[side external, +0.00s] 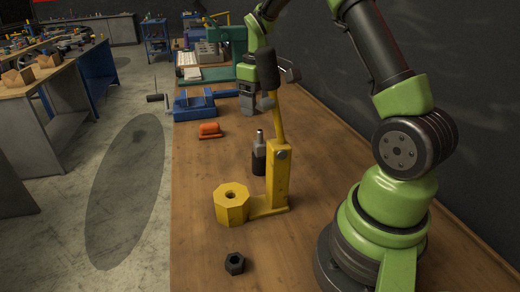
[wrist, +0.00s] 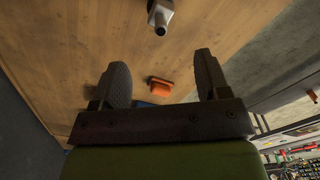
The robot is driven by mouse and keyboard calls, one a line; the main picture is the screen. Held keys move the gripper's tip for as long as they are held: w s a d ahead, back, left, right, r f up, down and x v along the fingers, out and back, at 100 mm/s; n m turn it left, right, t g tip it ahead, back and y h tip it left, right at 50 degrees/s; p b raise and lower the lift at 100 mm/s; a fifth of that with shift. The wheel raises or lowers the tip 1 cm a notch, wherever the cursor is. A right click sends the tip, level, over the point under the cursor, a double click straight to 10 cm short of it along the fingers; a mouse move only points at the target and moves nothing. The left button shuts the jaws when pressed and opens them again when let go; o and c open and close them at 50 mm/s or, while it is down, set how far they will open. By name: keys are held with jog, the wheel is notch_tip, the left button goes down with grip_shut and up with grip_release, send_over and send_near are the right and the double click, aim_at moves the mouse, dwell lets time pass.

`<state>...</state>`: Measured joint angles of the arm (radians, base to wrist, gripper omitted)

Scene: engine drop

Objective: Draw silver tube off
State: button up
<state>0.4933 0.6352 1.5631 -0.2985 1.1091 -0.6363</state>
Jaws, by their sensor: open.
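A narrow silver-grey piece (side external: 260,143) with a small dark tip stands upright on a black cylindrical body on the bench, just behind the yellow press post. I take it to be the silver tube. In the wrist view a silver-grey part (wrist: 160,13) with a dark end shows at the top edge, partly cut off. My gripper (wrist: 161,62) is open and empty, its two dark fingers spread wide and apart from the tube. In the side view my gripper is partly hidden behind the black lever handle, above the bench.
The yellow fixture (side external: 280,180) with its lever and octagonal block (side external: 231,203) stands close in front. A black nut (side external: 235,263) lies near the front. An orange block (side external: 209,129) and a blue vise (side external: 193,107) lie behind. The bench's left strip is mostly clear.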

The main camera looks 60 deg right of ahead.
send_over(260, 143)
jog(key=f, duration=0.3)
jog(key=d+f, duration=0.1)
jog(key=f, duration=0.1)
jog(key=shift+w+f, duration=0.35)
jog(key=shift+w, duration=0.05)
jog(key=f, duration=0.5)
jog(key=shift+s+a+f, duration=0.15)
jog(key=shift+s+a, duration=0.05)
jog(key=c, duration=0.9)
